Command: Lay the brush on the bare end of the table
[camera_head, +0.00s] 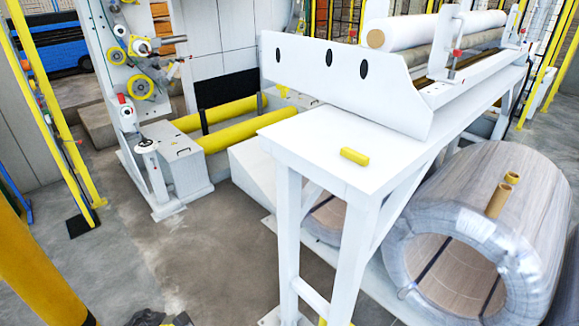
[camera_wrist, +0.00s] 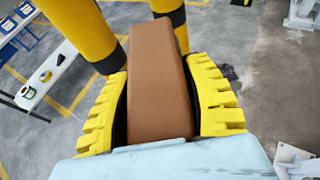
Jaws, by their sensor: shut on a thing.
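My gripper (camera_wrist: 165,100) is shut on a plain brown block (camera_wrist: 160,85), its ridged yellow fingers on either side. The block seems to be the brush; no bristles show. A long white table (camera_wrist: 45,85) stands at the left of the wrist view, well apart from my gripper. In the head view my gripper cannot be made out surely; a dark and yellow shape is cut off at the bottom edge.
In the head view a white stand (camera_head: 310,140) has a small yellow block (camera_head: 354,156) on its flat top. A wrapped coil (camera_head: 480,235) lies right of it. A white machine (camera_head: 175,150) with yellow rollers (camera_head: 235,130) stands behind. Grey floor (camera_head: 200,265) is open at front left.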

